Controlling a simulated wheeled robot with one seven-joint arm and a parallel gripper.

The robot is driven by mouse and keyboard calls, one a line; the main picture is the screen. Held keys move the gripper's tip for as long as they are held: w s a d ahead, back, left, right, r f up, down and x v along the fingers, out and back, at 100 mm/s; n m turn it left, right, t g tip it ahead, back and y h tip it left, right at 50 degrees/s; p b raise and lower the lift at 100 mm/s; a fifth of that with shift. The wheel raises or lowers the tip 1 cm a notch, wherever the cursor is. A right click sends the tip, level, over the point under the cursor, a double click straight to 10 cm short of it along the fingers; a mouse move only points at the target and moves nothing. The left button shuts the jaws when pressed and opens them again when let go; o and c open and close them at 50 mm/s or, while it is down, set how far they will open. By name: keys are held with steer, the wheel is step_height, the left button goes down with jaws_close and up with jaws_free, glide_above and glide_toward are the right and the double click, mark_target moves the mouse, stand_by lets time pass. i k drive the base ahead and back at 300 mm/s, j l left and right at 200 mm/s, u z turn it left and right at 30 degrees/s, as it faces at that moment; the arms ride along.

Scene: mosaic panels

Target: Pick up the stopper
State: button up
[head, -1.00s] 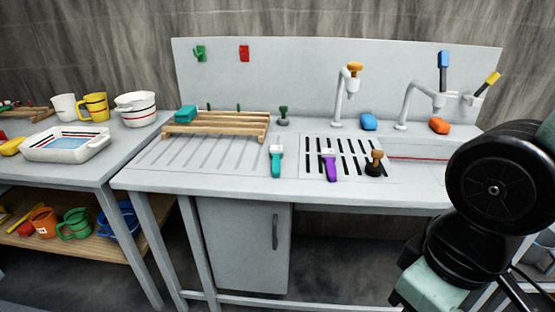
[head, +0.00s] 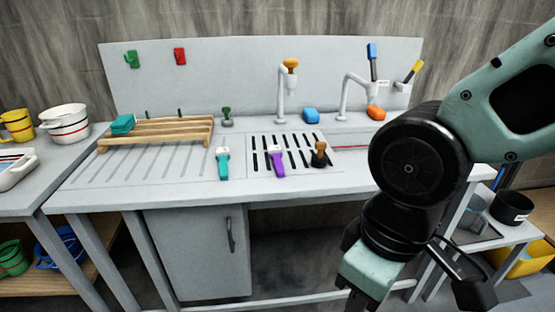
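A stopper with a brown knob and a dark base (head: 319,155) stands upright on the right part of the slotted drain grate, in the head view. A dark green stopper-like piece (head: 227,117) stands farther back, right of the wooden rack. I cannot tell from looks alone which one the task names. My arm hangs at the right, in front of the counter. Black parts at its lower end look like my gripper (head: 462,280), low and right of both pieces and apart from them. Its fingertips are not clear, so its opening cannot be told.
A teal-handled brush (head: 223,163) and a purple-handled one (head: 276,161) lie near the counter's front. A wooden rack (head: 160,131) stands left. Two taps (head: 282,90) and blue (head: 310,115) and orange (head: 376,112) items stand behind. A side table (head: 500,232) is at right.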

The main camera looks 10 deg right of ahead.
mark_target(318, 161)
steer(key=i+l+u, duration=0.1)
steer(key=i+u, duration=0.25)
steer(key=i+l+u, duration=0.15)
steer(key=u, duration=0.2)
steer(key=i+l+u, duration=0.35)
